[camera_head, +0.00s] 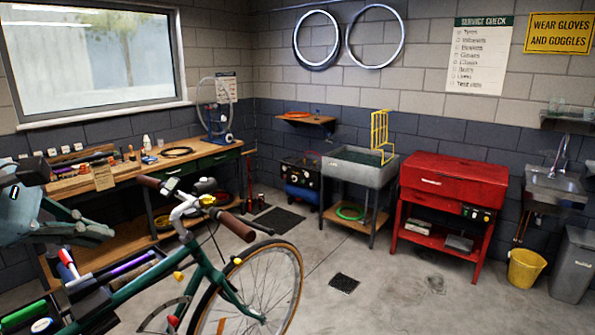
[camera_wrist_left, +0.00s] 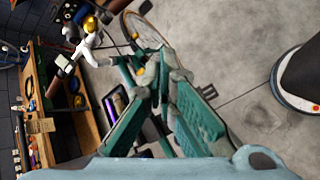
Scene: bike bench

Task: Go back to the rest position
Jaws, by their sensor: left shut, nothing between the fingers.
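My left gripper (camera_head: 104,233) is at the left edge of the head view, its arm coming in from the left. Its fingers are closed together with nothing between them. In the left wrist view the gripper (camera_wrist_left: 160,84) shows its green finger pads, with the bicycle and bench beyond. The green bicycle (camera_head: 152,289) stands in front, its brown-gripped handlebar to the right of my gripper; its front wheel also shows in the left wrist view (camera_wrist_left: 146,33). I cannot tell the exact gap between gripper and bicycle. My right gripper is in neither view.
A wooden workbench (camera_head: 72,186) with tools runs along the left wall below the window. A grey wash basin (camera_head: 357,174), red tool cabinet (camera_head: 453,178), yellow bucket (camera_head: 525,268) and grey bin (camera_head: 574,266) stand at the back. The concrete floor is largely clear at centre right.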

